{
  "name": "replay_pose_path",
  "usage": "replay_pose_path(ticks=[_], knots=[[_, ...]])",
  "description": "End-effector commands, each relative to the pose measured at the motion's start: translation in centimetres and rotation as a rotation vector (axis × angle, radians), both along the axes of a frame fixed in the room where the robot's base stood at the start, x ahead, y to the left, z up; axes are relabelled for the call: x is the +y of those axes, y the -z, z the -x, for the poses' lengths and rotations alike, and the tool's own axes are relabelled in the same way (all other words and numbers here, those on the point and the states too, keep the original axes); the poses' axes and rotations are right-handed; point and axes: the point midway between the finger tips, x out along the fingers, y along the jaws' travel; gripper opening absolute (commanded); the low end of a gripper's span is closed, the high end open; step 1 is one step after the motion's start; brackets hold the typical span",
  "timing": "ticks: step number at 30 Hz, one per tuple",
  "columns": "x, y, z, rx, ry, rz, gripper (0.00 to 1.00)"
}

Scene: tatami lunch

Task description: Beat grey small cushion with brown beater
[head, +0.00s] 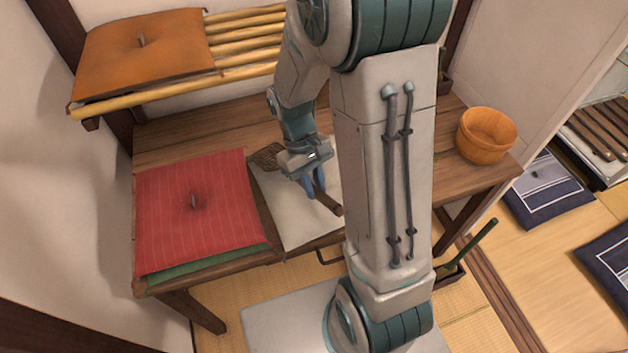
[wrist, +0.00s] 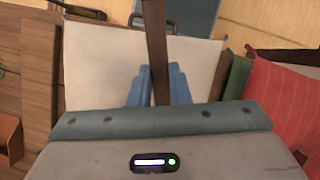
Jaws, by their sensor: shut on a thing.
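My gripper (head: 316,188) is shut on the brown beater. Its handle (head: 328,203) sticks out toward the front of the table, and its woven head (head: 265,157) points back and left. In the wrist view the brown handle (wrist: 157,45) runs between my two blue fingers (wrist: 158,85). A pale grey, flat, square cushion (head: 290,224) lies on the wooden table under my gripper; it also fills the middle of the wrist view (wrist: 100,70). My arm hides its right part in the head view. I cannot tell whether the beater touches it.
A red cushion (head: 190,215) lies on a green one (head: 205,268) left of the grey cushion. An orange cushion (head: 145,45) rests on a bamboo rack (head: 245,50) behind. A wooden tub (head: 486,135) stands at the table's right end. Dark blue cushions (head: 545,190) lie on the tatami.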

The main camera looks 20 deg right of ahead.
Motion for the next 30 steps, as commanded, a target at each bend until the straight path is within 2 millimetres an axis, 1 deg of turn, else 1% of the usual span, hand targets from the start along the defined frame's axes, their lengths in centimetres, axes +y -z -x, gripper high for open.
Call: replay_pose_path(ticks=[5, 12, 16, 18, 26, 28, 30], knots=[[0.0, -2.4, 0.0, -0.001, 0.000, 0.000, 0.00], [0.1, -6.7, 0.0, -0.002, 0.000, -0.001, 0.00], [0.1, -8.6, 0.0, -0.001, 0.000, 0.000, 0.00], [0.1, -8.9, 0.0, 0.000, 0.000, 0.000, 0.00], [0.1, -8.5, 0.0, 0.000, 0.000, 0.000, 0.00], [0.1, -7.8, 0.0, 0.001, 0.000, 0.000, 0.00], [0.1, -6.5, 0.0, 0.001, 0.000, -0.001, 0.00]])
